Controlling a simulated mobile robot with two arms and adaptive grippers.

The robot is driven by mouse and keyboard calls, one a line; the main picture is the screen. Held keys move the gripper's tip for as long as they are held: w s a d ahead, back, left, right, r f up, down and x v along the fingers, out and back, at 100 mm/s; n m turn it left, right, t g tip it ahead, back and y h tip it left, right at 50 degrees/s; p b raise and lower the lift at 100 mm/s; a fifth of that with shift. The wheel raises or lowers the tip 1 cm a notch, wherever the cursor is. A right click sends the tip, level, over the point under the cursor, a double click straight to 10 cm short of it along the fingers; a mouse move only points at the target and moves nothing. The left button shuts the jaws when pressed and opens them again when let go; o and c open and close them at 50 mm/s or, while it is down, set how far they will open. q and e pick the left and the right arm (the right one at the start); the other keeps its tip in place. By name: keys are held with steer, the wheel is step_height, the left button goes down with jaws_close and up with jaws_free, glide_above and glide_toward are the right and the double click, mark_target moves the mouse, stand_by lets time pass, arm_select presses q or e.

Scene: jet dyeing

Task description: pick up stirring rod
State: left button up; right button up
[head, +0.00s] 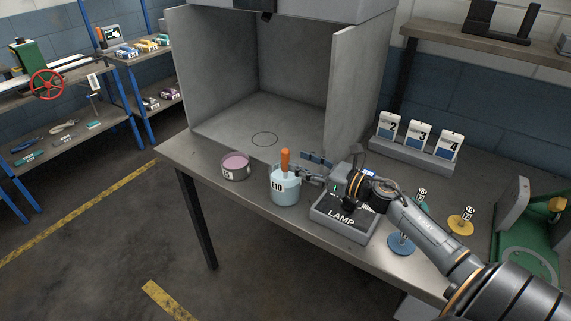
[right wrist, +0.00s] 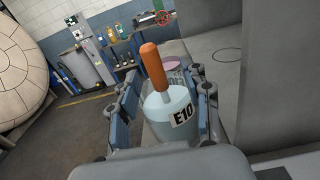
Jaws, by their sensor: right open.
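The stirring rod has an orange handle (head: 285,158) and stands upright in a pale blue beaker labelled E10 (head: 284,188). Its lower part is inside the beaker. In the right wrist view the orange handle (right wrist: 152,66) leans a little and the beaker (right wrist: 172,117) sits between and beyond the fingers. My right gripper (head: 309,167) is open, just right of the beaker in the head view. In the right wrist view its two fingers (right wrist: 165,105) stand on either side of the rod and beaker, holding nothing. My left gripper is not in view.
A pink-topped round container (head: 236,166) stands left of the beaker. The LAMP box (head: 342,218) lies under my right arm. A grey booth (head: 216,75) stands behind. Cards numbered 2, 3 and 4 (head: 419,137) stand at the back right. The table's front-left edge is close to the pink container.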

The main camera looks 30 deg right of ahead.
mark_target(286, 156)
steer(key=w+a+p, duration=0.1)
steer(key=w+p, duration=0.1)
steer(key=w+a+r+p, duration=0.1)
steer(key=w, duration=0.1)
steer(key=shift+a, duration=0.3)
steer(key=shift+w+a+f, duration=0.15)
steer(key=shift+w, duration=0.2)
steer(key=shift+s, duration=0.1)
jaws_close()
